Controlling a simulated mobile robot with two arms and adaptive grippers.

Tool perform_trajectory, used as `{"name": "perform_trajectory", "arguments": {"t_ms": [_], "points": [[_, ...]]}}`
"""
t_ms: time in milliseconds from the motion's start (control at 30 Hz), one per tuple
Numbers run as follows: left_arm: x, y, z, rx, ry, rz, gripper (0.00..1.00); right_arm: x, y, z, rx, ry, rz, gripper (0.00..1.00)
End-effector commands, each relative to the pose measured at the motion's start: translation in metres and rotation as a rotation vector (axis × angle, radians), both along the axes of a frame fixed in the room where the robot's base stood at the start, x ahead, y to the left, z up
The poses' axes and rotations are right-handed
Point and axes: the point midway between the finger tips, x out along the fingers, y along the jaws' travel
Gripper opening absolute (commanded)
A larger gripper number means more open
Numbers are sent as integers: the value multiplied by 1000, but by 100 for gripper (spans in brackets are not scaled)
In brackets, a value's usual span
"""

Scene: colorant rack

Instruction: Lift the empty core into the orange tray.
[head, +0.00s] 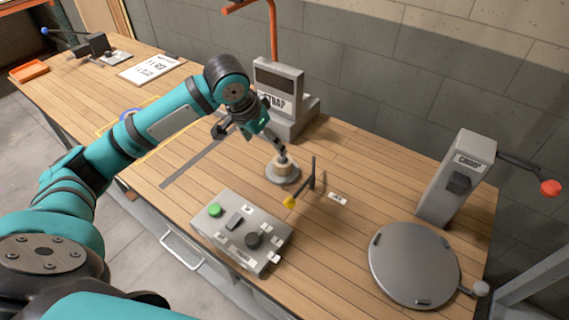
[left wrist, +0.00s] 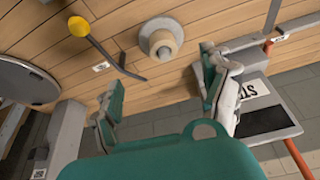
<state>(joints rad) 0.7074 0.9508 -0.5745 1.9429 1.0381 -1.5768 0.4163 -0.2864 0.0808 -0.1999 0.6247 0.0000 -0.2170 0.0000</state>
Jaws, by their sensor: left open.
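The core (head: 283,165) is a small cream-coloured cylinder standing on a round grey base (head: 283,176) in the middle of the bench. In the left wrist view the core (left wrist: 162,44) shows end-on, beyond the fingers. My left gripper (head: 250,144) is open, with one finger close to the core in the head view and the other to its left. In the left wrist view both fingers are spread with nothing between them (left wrist: 160,82). The orange tray (head: 29,70) lies at the far left end of the bench, apart from the gripper. My right gripper is not in view.
The grey strap machine (head: 283,88) stands behind the core. A yellow-knobbed lever (head: 290,202) stands just right of it. A control box (head: 241,232) with a green button is in front. A round plate (head: 414,264) and crimp post (head: 459,179) stand right. A white sheet (head: 149,68) lies left.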

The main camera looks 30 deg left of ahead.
Motion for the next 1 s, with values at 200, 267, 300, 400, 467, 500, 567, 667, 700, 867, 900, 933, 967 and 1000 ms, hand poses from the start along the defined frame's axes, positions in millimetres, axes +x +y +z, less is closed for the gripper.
{"name": "perform_trajectory", "arguments": {"t_ms": [200,267,300,400,467,500,567,667,700,867,900,933,967,1000], "points": [[18,-5,-45,-2,6,0,81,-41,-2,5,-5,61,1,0],[23,-6,-56,-1,5,-1,81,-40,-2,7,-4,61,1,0],[26,-7,-63,-1,4,0,81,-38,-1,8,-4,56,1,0],[32,-8,-77,0,3,0,81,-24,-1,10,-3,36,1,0],[34,-8,-82,-1,1,0,81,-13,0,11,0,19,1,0],[36,-9,-85,-1,0,-1,81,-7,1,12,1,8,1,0],[37,-9,-87,1,0,-2,81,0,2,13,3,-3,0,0],[41,-9,-92,0,1,0,81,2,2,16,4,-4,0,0],[45,-9,-96,0,2,0,81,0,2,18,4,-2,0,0],[60,-10,-117,0,3,0,81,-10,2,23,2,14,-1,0],[61,-10,-122,1,2,-1,81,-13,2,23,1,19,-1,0],[63,-11,-125,1,1,-1,81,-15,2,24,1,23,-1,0],[63,-11,-127,1,1,-2,81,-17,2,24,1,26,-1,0],[64,-11,-130,1,2,-2,81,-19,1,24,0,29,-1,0]]}}
